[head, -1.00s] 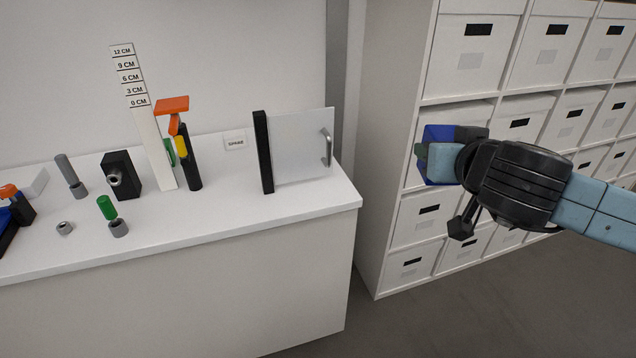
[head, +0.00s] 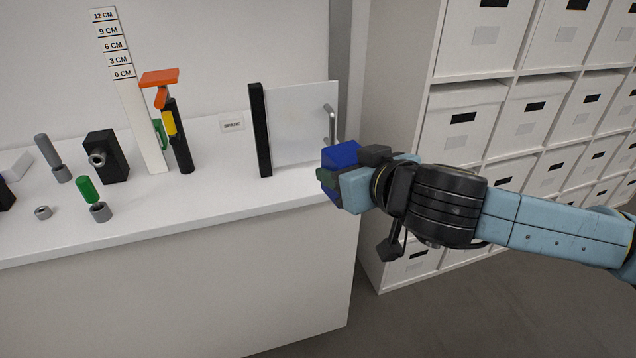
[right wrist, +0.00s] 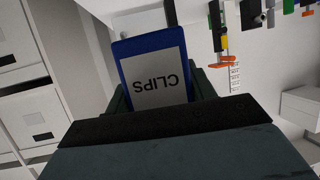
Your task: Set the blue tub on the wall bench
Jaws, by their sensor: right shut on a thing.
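The blue tub (head: 341,155) is held in my right gripper (head: 328,178), near the right end of the wall bench (head: 230,205). In the right wrist view the blue tub (right wrist: 153,66) shows a white label reading CLIPS, upside down there, between the fingers of my right gripper (right wrist: 160,95). My right gripper is shut on it and hides much of it in the head view. The tub appears at the bench's right front corner; I cannot tell its exact height over the top. My left gripper is not in view.
A white panel (head: 300,120) with a handle and black edge (head: 260,130) stands at the bench's right rear. A SPARE label (head: 232,125), height scale (head: 135,100), orange-topped tool (head: 160,78) and black block (head: 105,157) stand further left. Bare bench lies in front. Shelves of white boxes (head: 460,125) stand right.

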